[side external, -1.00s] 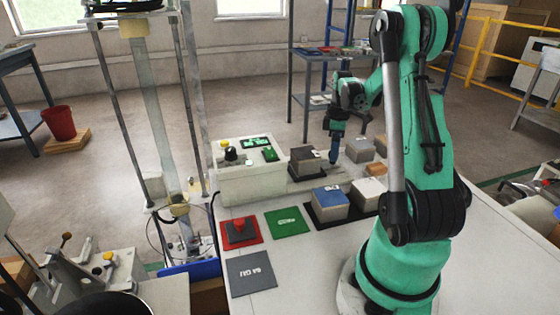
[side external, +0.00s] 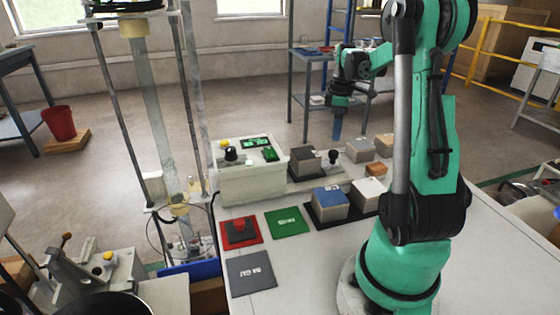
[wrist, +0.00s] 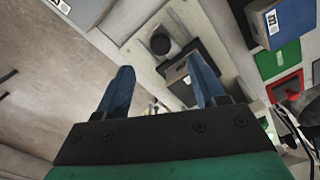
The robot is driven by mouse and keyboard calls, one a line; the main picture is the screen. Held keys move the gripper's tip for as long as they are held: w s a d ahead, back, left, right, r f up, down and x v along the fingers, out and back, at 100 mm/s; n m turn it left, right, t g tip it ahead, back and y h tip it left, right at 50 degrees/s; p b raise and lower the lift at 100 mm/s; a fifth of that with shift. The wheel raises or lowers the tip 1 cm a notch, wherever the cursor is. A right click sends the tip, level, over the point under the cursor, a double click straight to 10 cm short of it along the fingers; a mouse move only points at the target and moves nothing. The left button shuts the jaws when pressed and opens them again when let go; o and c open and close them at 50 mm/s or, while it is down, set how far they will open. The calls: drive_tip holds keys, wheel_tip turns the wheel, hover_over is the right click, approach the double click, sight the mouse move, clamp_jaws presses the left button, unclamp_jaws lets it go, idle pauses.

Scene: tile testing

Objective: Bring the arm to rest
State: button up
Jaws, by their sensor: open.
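My gripper (side external: 337,128) is above the far side of the white table, with its blue fingers pointing down. In the wrist view my gripper (wrist: 163,92) shows two blue fingers apart with nothing between them. Below it stands a black knob (side external: 333,158) on a light base; the knob (wrist: 160,43) also shows in the wrist view, clear of the fingers. A dark tile block (side external: 304,160) sits left of the knob. A blue-topped block (side external: 330,198) and a white-topped block (side external: 368,192) stand on a black tray (side external: 312,212).
A control box (side external: 240,182) with a yellow button and lit displays stands at the table's left. Red (side external: 252,239), green (side external: 288,222) and grey (side external: 251,272) mats lie in front of it. More blocks (side external: 360,149) stand at the back right. The table's front is clear.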

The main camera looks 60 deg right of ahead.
drive_tip(key=shift+t+h, duration=0.4)
drive_tip(key=w+a, duration=0.1)
drive_tip(key=a, duration=0.1)
drive_tip(key=w+a+r, duration=0.2)
drive_tip(key=w+a, duration=0.1)
drive_tip(key=shift+w+a, duration=0.1)
drive_tip(key=shift+a, duration=0.2)
drive_tip(key=shift+m+t+h, duration=0.4)
drive_tip(key=shift+m+t, duration=0.1)
drive_tip(key=shift+t, duration=0.4)
drive_tip(key=w+a, duration=0.1)
drive_tip(key=a, duration=0.1)
drive_tip(key=w+a+r, duration=0.1)
drive_tip(key=a, duration=0.2)
drive_tip(key=w+a+r, duration=0.1)
drive_tip(key=a, duration=0.2)
drive_tip(key=shift+w+a, duration=0.15)
drive_tip(key=shift+a, duration=0.05)
drive_tip(key=a+m+t+y, duration=0.1)
drive_tip(key=a+t, duration=0.3)
drive_tip(key=a, duration=1.2)
drive_tip(key=shift+s+a+f+m+t+y, duration=0.3)
drive_tip(key=shift+s+a+m, duration=0.1)
drive_tip(key=shift+m, duration=0.1)
